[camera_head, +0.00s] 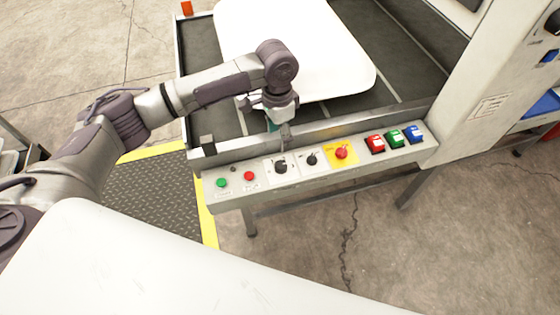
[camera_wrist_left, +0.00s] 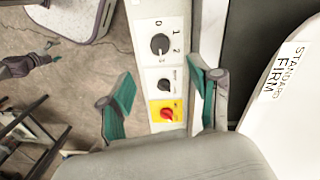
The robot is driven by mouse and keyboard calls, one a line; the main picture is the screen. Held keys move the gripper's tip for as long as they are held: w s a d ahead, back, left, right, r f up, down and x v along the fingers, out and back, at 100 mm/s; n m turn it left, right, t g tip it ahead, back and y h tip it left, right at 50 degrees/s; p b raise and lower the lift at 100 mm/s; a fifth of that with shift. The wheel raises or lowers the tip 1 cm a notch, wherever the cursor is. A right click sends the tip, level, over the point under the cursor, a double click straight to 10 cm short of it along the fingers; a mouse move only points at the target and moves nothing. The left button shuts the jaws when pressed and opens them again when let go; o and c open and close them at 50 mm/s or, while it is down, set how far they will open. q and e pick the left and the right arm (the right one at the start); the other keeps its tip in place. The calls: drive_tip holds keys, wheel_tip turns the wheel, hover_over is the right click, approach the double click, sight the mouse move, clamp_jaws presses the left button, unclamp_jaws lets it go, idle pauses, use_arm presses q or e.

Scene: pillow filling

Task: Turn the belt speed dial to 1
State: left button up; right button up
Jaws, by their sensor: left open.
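The belt speed dial (camera_head: 281,167) is a black round knob on a white plate of the control panel. In the left wrist view the dial (camera_wrist_left: 160,44) has the marks 1, 2 and 3 beside it; I cannot tell which mark it points to. My left gripper (camera_head: 280,125) is over the panel's back edge, close to the dial. In the left wrist view the left gripper (camera_wrist_left: 162,72) has its teal fingers apart with nothing between them. A dark gripper with a teal tip, seemingly my right one (camera_wrist_left: 45,55), shows small at the left; its jaws are unclear.
A smaller black knob (camera_head: 311,159) and a red knob on yellow (camera_head: 341,153) sit right of the dial. Green (camera_head: 222,183) and red (camera_head: 249,176) buttons sit left. A metal rail (camera_head: 330,128) runs behind the panel. A white pillow (camera_head: 310,50) lies on the belt.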

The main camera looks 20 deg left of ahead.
sight(281, 164)
use_arm(q)
drive_tip(key=f, duration=1.2)
drive_tip(key=shift+s+d, duration=0.25)
drive_tip(key=shift+d, duration=0.05)
